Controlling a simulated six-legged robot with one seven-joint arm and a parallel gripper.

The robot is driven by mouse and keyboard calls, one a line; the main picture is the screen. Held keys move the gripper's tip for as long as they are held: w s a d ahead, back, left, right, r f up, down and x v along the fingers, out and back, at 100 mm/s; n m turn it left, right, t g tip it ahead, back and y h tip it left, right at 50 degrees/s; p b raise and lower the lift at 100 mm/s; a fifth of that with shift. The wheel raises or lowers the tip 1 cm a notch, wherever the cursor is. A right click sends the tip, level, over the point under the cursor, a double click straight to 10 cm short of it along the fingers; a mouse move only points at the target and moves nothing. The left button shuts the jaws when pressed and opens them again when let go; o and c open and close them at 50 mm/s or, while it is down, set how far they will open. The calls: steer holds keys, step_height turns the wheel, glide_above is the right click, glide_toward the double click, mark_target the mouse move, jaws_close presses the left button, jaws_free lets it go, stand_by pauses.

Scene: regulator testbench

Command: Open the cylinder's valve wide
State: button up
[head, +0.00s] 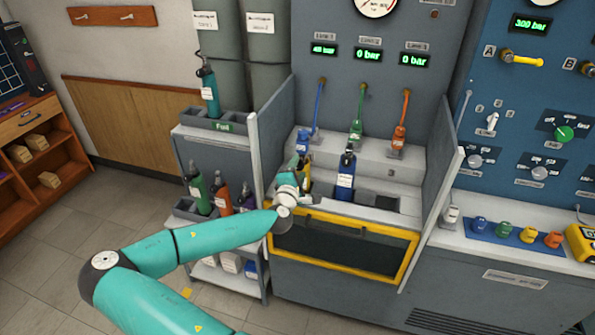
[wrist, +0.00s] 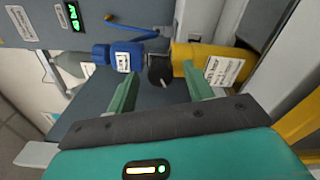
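The yellow cylinder (wrist: 195,62) has a white label and a black valve knob (wrist: 160,70) at its end. A blue fitting (wrist: 122,56) sits beyond the knob, in line with it. My gripper (wrist: 162,82) is open in the wrist view, with one green finger on each side of the knob. I cannot tell whether either finger touches it. In the head view the yellow cylinder (head: 307,172) stands in the bench, partly hidden by my gripper (head: 299,165).
A dark blue cylinder (head: 346,175) stands just right of the yellow one. Side panels (head: 437,190) flank the bench. Blue, green and orange hoses (head: 357,120) hang behind, under displays; the first reads about 48 bar, the others 0 bar. A cart (head: 222,150) with several cylinders stands left.

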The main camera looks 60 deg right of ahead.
steer(key=s+a, duration=0.2)
steer(key=a, duration=1.1)
steer(key=shift+s+a, duration=0.25)
steer(key=shift+s, duration=0.1)
